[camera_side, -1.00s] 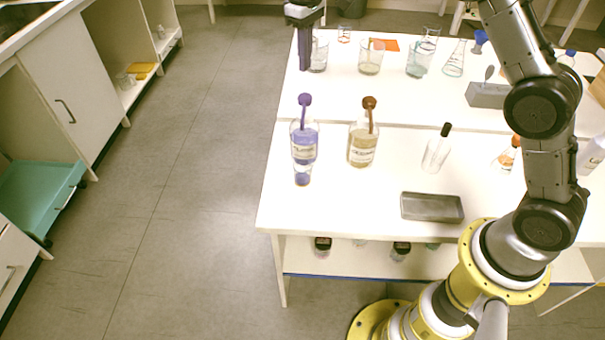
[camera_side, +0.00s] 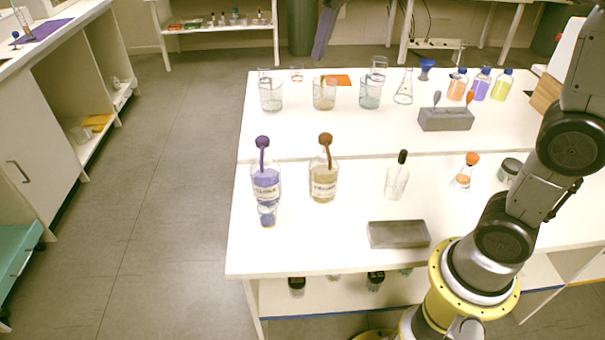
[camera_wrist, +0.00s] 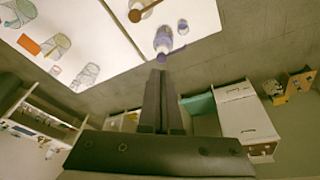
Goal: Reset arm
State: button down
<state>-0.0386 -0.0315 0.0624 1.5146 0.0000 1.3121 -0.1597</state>
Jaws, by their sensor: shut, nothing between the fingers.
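My gripper (camera_wrist: 161,75) shows in the wrist view, its two long dark fingers pressed together and empty. Its tips lie just below the purple-capped bottle (camera_wrist: 164,42) in that picture; I see no contact. My arm (camera_side: 502,225) rises at the right of the side view and leaves the frame at the upper right, so the gripper is outside that view. On the near table in the side view stand the purple bottle (camera_side: 266,187) with a small glass (camera_side: 267,217) in front, and the brown-topped bottle (camera_side: 323,187). Both bottles are upright.
A clear black-topped bottle (camera_side: 396,184), an orange-topped flask (camera_side: 463,181) and a grey block-like tray (camera_side: 398,234) stand on the near table. Beakers (camera_side: 325,96), coloured bottles (camera_side: 480,88) and a grey holder (camera_side: 446,119) are farther back. Floor left of the table is clear.

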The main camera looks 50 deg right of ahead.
jog(key=s+t, duration=0.1)
jog(key=s, duration=0.7)
jog(key=s+d+f+m+t, duration=0.1)
jog(key=s+f+m, duration=0.1)
jog(key=s+f, duration=1)
jog(key=shift+s+d, duration=0.25)
jog(key=shift+s, duration=0.55)
